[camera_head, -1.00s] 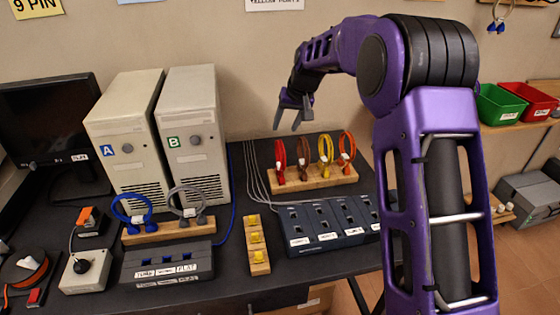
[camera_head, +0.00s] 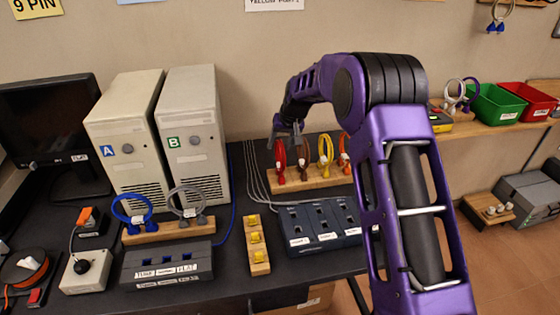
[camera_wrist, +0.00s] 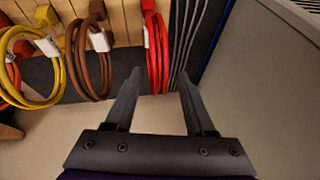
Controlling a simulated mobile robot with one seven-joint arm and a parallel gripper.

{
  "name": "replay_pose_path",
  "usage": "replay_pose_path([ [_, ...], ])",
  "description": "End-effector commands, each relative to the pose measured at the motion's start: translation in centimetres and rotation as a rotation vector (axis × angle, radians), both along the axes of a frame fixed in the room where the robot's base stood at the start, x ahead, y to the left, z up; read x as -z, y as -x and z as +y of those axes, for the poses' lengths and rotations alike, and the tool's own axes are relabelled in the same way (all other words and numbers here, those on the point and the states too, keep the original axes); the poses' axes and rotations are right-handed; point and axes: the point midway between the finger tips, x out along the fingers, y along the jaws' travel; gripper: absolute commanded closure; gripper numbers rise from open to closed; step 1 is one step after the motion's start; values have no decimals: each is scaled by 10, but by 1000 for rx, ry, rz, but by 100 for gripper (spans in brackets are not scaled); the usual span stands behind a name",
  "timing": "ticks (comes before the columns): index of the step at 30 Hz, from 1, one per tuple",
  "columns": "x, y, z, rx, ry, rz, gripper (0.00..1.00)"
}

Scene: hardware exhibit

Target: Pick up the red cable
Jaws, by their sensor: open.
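The red cable (camera_head: 280,161) is a coiled loop standing at the left end of a wooden rack (camera_head: 312,181) on the dark table. My gripper (camera_head: 288,130) is just above and at the red cable's upper part, with empty, spread jaws. In the wrist view the red cable (camera_wrist: 155,52) lies just beyond the gap between the two fingertips (camera_wrist: 160,78), a little nearer the left one. It has a white tag. I cannot tell from the frames whether a finger touches it.
A brown cable (camera_wrist: 88,55) and a yellow cable (camera_wrist: 35,65) hang beside the red one, with an orange cable (camera_head: 344,152) farther along. Thin grey cables (camera_wrist: 187,40) run close by the red one. PC tower B (camera_head: 194,130) stands to the left.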

Motion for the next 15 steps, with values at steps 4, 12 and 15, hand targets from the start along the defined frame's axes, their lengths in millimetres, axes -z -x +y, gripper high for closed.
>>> replay_pose_path([
  [4, 0, 0, 0, 0, 0, 0, 69],
  [12, 0, 0, 0, 0, 0, 0, 100],
  [15, 0, 0, 0, 0, 0, 0, 100],
])
